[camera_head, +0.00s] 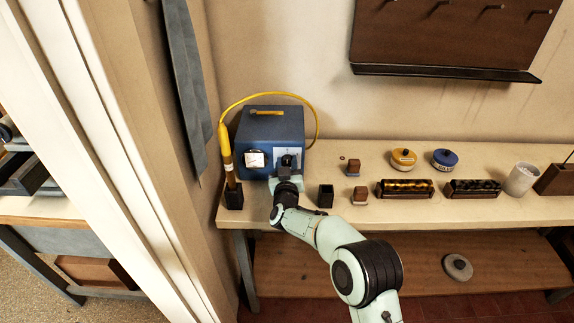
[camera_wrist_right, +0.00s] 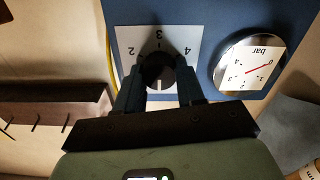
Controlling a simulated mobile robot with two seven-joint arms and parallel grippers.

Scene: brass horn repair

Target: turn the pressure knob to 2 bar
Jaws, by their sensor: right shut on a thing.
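The blue box (camera_head: 262,128) stands on the bench by the wall, with a round gauge (camera_head: 255,158) on its front and a white scale plate (camera_head: 290,152) beside it. My right gripper (camera_head: 288,168) is at that plate, shut on the dark pressure knob (camera_wrist_right: 157,72). The wrist view is upside down; it shows 2, 3 and 4 on the scale plate (camera_wrist_right: 130,38). A pale line on the knob points away from the 3. The gauge (camera_wrist_right: 250,66) has a red needle near one end of its scale; the exact reading is unclear. My left gripper is not in view.
A yellow hose (camera_head: 262,95) arches over the box to a torch in a black holder (camera_head: 233,195) on the left. A small black cup (camera_head: 325,195), wooden blocks, two tins and dark brushes stand to the right. The bench front edge is clear.

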